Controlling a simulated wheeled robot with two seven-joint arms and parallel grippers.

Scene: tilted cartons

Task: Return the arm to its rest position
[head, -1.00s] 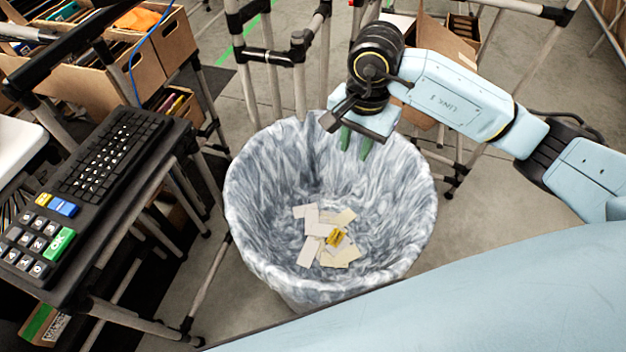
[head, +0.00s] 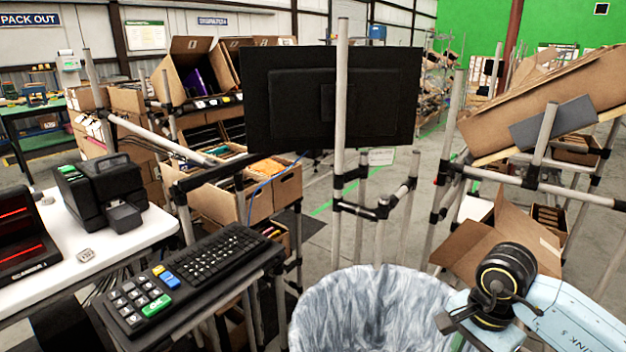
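My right arm (head: 565,315) comes in from the lower right in the head view. It is light blue with a black wrist joint. Its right gripper (head: 462,325) hangs over the right side of the lined bin (head: 365,305). Only the top of the gripper body shows. Its fingers are cut off by the bottom edge, so I cannot see whether they are open. The bin has a grey-white plastic liner, and its bottom is out of view. My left gripper is not in view.
A keyboard (head: 215,255) and keypad stand left of the bin. A black monitor (head: 330,97) on a pipe frame is behind it. An open carton (head: 500,240) stands close behind my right wrist. A tilted carton (head: 545,105) rests on a rack at the right.

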